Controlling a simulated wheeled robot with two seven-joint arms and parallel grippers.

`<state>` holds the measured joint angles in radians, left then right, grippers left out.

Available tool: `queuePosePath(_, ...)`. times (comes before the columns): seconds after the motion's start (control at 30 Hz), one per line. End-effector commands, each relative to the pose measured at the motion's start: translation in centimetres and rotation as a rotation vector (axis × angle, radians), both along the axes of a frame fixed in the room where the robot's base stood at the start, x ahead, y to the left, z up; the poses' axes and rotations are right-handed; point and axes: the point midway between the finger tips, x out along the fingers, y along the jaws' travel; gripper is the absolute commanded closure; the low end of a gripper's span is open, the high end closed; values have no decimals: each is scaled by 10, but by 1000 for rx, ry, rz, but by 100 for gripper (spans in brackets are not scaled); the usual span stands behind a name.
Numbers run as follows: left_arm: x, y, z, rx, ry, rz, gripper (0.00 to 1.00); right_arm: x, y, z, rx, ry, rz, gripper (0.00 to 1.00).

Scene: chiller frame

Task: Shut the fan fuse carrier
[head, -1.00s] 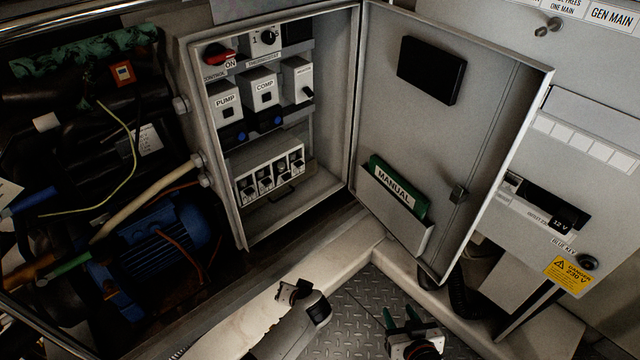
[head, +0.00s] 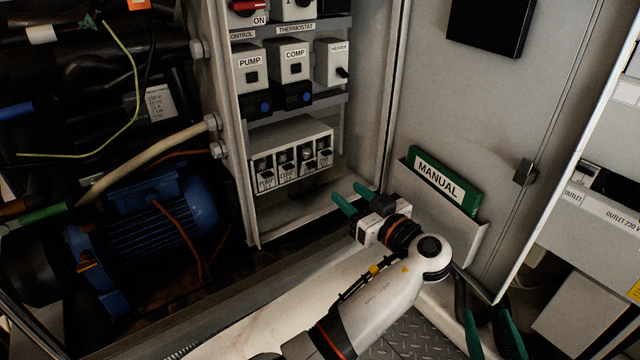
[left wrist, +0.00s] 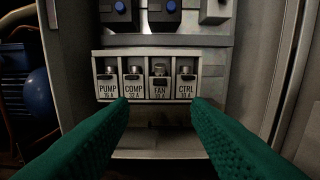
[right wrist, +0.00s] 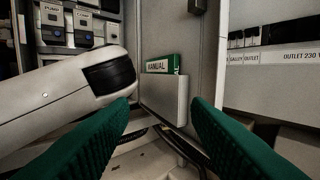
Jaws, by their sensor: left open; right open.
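The fuse block (head: 285,146) sits low in the open cabinet, with carriers marked PUMP, COMP, FAN and CTRL in a row. The fan fuse carrier (left wrist: 159,72) is third from left in the left wrist view; its upper part looks different from its neighbours, seeming to tip outward. It also shows in the head view (head: 307,165), small. My left gripper (head: 354,198) is open and empty, below and right of the block in the head view; its green fingertips (left wrist: 159,104) frame the fan carrier from in front. My right gripper (head: 492,325) is open and empty at the lower right, away from the block.
PUMP, COMP and HEATER switch units (head: 292,62) sit above the fuse block. The cabinet door (head: 470,110) stands open at the right with a green manual (head: 445,180) in its pocket. A blue motor (head: 150,225) lies left of the cabinet wall.

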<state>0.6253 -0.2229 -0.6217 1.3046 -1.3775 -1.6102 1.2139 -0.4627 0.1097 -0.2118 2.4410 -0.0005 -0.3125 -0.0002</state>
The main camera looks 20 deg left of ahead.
Motion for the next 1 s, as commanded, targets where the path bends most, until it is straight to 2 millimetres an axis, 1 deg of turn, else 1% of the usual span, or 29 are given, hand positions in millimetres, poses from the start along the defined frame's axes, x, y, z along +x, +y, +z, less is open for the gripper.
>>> queuePosePath(0.17, 14, 19, 1, 2, -2, 3, 56, 0, 1, 8, 13, -49, 3, 56)
queuePosePath(0.4, 44, 58, 0, 3, 0, 2, 56, -3, 4, 27, 47, -175, 11, 56)
queuePosePath(0.6, 63, 82, 0, 2, 2, 2, 56, -7, 5, 41, 73, -270, 16, 56)
queuePosePath(0.8, 72, 93, 0, 1, 3, -1, 56, -9, 5, 48, 85, -314, 20, 56)
queuePosePath(1.0, 73, 94, 0, 0, 4, -1, 56, -10, 5, 49, 87, -318, 20, 56)
